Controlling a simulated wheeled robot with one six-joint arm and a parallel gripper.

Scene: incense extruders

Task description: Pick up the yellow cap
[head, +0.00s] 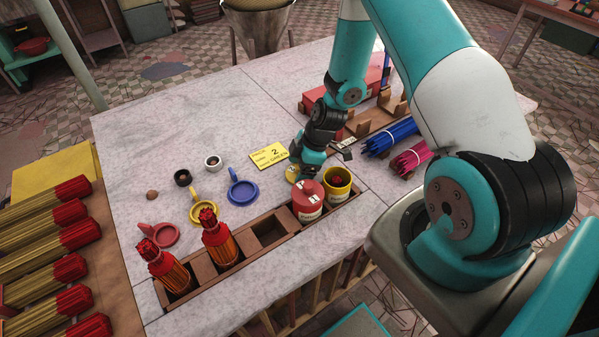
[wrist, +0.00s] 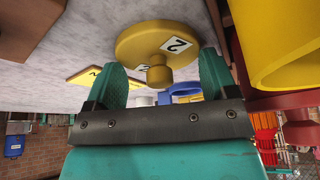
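A yellow cap (head: 292,173) with a round disc and a knob lies on the pale tabletop, partly hidden by my gripper in the head view. In the wrist view the cap (wrist: 137,40) bears a label with a 2, and its knob points toward my gripper. My gripper (wrist: 162,76) is open, with one finger on each side of the knob and visible gaps to it. In the head view my gripper (head: 308,160) is low over the table, right at the cap. Whether it touches the cap cannot be told.
A red canister (head: 309,203) and a yellow pot (head: 337,187) stand close by in a wooden rack (head: 268,232). The yellow pot wall (wrist: 275,40) looms right in the wrist view. A yellow card (head: 269,155) and blue cap (head: 243,192) lie left. Incense bundles (head: 390,137) lie right.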

